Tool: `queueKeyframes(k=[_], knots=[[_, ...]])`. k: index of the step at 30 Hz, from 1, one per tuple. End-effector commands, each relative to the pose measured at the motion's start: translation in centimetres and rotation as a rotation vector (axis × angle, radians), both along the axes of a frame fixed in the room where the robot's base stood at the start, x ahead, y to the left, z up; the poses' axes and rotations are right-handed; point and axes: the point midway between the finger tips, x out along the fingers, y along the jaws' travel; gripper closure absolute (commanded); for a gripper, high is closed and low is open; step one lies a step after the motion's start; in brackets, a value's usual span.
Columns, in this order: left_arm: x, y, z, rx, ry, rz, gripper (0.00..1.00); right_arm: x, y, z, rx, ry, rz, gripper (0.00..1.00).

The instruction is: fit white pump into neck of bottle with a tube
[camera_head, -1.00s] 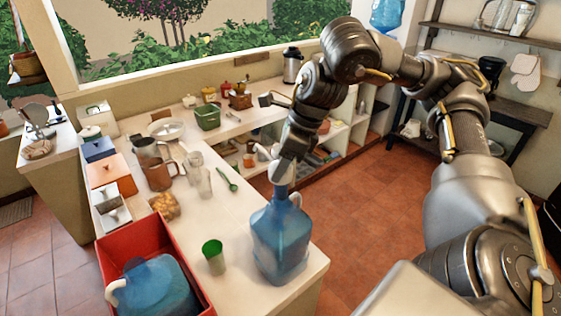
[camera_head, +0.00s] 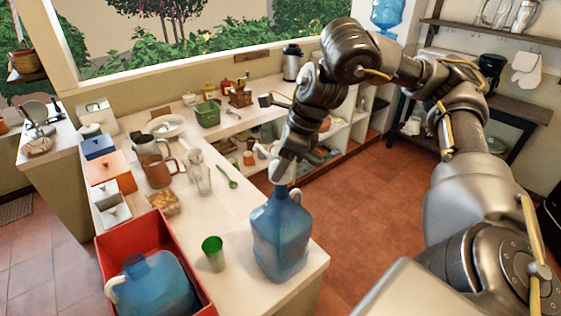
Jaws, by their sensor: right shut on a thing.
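A large blue translucent bottle (camera_head: 280,238) stands upright near the front right end of the white counter. My right gripper (camera_head: 284,172) is directly above its neck, pointing down, and is shut on the white pump (camera_head: 281,187). Only a little of the pump shows, as a pale part between the gripper and the bottle top. I cannot tell how deep it sits in the neck, and no tube can be made out. My left gripper is not in view.
A red crate (camera_head: 119,257) at the front left holds another blue bottle (camera_head: 152,290) lying in it. A green cup (camera_head: 213,253) stands left of the upright bottle. The counter's right edge is close to the bottle.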

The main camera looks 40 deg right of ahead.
Motion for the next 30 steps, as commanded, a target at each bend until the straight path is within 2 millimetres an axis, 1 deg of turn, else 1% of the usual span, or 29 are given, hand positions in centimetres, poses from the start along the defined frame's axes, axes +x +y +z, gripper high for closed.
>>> queueKeyframes(k=[13,30], knots=[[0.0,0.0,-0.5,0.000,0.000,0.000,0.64,0.0,0.0,-1.0,0.000,0.001,0.000,0.78],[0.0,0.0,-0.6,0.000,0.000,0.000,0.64,0.0,0.0,-1.2,0.000,0.000,0.000,0.78]])
